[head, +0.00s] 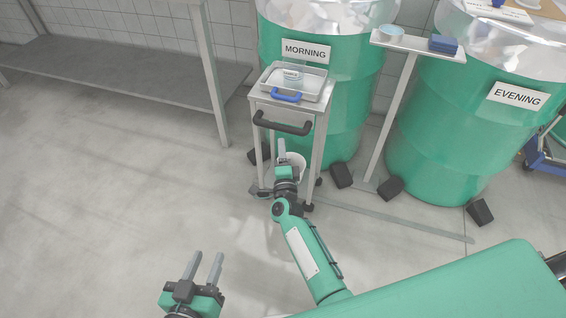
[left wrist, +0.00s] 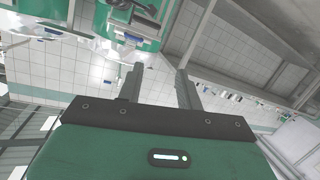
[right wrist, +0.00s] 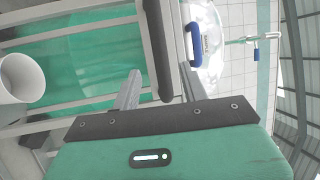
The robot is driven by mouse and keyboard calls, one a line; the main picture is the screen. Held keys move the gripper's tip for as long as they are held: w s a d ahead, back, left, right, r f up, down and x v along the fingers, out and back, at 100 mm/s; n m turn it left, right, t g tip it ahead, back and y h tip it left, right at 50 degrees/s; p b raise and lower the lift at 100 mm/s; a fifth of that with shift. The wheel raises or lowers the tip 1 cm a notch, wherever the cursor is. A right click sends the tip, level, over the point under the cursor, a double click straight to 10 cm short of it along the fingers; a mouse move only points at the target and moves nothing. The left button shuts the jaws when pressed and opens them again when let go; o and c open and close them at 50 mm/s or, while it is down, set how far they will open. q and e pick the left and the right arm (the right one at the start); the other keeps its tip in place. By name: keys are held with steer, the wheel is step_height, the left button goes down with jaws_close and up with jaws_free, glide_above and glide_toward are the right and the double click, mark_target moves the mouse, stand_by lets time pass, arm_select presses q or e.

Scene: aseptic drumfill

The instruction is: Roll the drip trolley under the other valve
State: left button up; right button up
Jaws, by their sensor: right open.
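The drip trolley (head: 319,140) stands upright in front of the drum labelled MORNING (head: 345,90). Its black push handle (head: 283,123) faces me. A metal tray (head: 325,91) with a blue handle (head: 286,96) lies on its top. My right gripper (head: 282,145) is open just below the push handle in the head view. In the right wrist view the handle (right wrist: 155,40) lines up between the fingers; I cannot tell whether it is inside them. My left gripper (head: 207,265) is open and empty, low over the floor, away from the trolley. No valve is clearly visible.
A white bucket (head: 299,165) shows low at the trolley. The EVENING drum (head: 440,130) stands to the right. A narrow shelf stand (head: 394,100) rises between the drums. Black blocks (head: 390,188) sit at the drum bases. A steel table (head: 208,70) is at left; the floor at left is clear.

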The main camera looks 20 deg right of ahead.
arm_select(q)
steer(key=shift+s+f+g, duration=0.5)
steer(key=shift+f+g, duration=0.1)
steer(key=shift+f, duration=0.2)
arm_select(e)
steer(key=shift+v, duration=2.45)
